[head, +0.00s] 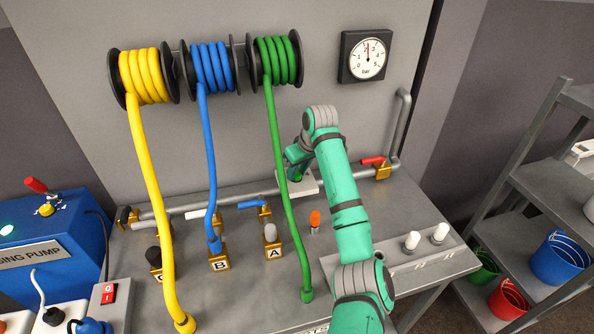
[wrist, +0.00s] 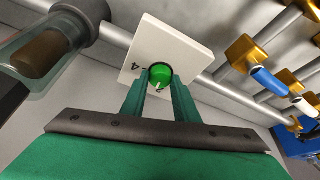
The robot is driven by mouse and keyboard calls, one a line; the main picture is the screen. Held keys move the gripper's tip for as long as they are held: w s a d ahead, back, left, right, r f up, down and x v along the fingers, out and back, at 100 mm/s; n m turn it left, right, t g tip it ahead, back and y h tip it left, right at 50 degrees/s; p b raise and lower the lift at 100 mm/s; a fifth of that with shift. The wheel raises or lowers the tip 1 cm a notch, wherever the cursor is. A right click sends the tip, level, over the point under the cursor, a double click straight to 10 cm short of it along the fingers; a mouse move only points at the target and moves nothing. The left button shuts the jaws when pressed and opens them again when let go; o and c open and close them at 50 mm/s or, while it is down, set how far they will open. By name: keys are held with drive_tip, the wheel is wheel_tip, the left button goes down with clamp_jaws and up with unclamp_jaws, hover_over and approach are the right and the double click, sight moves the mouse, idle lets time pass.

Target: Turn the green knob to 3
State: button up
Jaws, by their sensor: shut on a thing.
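The green knob (wrist: 161,74) sits on a white square plate (wrist: 177,45) in the wrist view. My gripper (wrist: 160,92) is shut on the knob, one finger on each side. A figure that looks like 4 shows on the plate left of the knob. A pale mark shows low on the knob, too small to read for sure. In the head view, the plate (head: 308,187) stands at the back of the bench, and my gripper (head: 296,172) is over it. My arm and gripper hide most of the knob there, so its setting cannot be read.
A round gauge (head: 368,58) marked bar hangs on the wall, its needle nearly straight up. Yellow, blue and green hoses (head: 279,170) hang from reels left of my arm. A grey pipe and a red-handled valve (head: 382,170) lie right of the plate.

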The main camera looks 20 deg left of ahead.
drive_tip(key=shift+s+a+m, duration=0.15)
drive_tip(key=shift+a+m, duration=0.15)
drive_tip(key=shift+a, duration=0.1)
drive_tip(key=m, duration=0.2)
drive_tip(key=m+t+h, duration=0.1)
drive_tip(key=shift+d+m, duration=0.25)
drive_tip(key=shift+m, duration=0.15)
drive_tip(key=shift+m+h, duration=0.5)
drive_tip(key=shift+m, duration=0.5)
drive_tip(key=shift+s+t, duration=0.1)
drive_tip(key=shift+t, duration=0.2)
drive_tip(key=o, duration=1.1)
drive_tip(key=shift+c, duration=0.2)
